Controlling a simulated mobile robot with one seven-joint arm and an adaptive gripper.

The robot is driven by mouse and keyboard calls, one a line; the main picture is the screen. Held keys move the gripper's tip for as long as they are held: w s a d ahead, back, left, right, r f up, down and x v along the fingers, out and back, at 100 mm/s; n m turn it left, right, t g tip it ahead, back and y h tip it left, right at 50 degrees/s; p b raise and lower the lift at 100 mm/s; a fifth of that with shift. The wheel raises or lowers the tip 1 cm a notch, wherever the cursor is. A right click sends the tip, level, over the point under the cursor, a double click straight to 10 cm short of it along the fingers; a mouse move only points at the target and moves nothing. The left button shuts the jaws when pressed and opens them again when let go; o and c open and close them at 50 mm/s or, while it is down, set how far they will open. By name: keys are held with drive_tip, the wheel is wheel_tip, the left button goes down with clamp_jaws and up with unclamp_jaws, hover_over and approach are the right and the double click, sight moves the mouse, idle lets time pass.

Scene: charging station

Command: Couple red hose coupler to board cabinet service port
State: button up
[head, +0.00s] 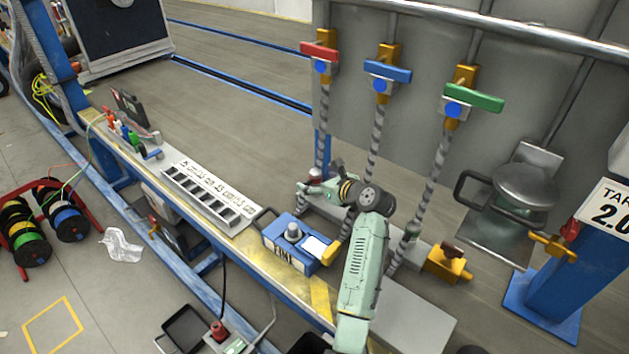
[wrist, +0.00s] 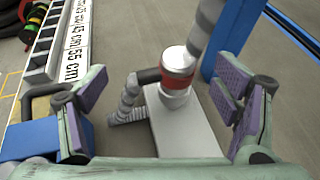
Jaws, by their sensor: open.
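The red hose coupler (wrist: 178,62) is a pale cylinder with a red band, upright in the wrist view, with a grey ribbed hose rising from its top. A dark side pipe and a ribbed hose extend to its left. It also shows in the head view (head: 315,174), small and partly hidden by my gripper (head: 308,188). In the wrist view my gripper (wrist: 160,92) is open, with one purple-padded finger on each side. The coupler stands between and beyond the fingers, with visible gaps. I cannot identify the board cabinet service port.
Red (head: 319,50), blue (head: 387,71) and green (head: 474,97) valve handles sit above hanging hoses on a grey panel. A blue box (head: 275,236) and a slotted tray (head: 207,192) are on the bench left of my arm. A blue post (head: 556,262) stands at right.

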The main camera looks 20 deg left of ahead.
sight(312, 177)
drive_tip(key=x, duration=0.4)
drive_tip(key=shift+w+a+f, duration=0.1)
drive_tip(key=shift+w+f, duration=0.05)
drive_tip(key=shift+w, duration=0.1)
drive_tip(key=shift+c, duration=0.2)
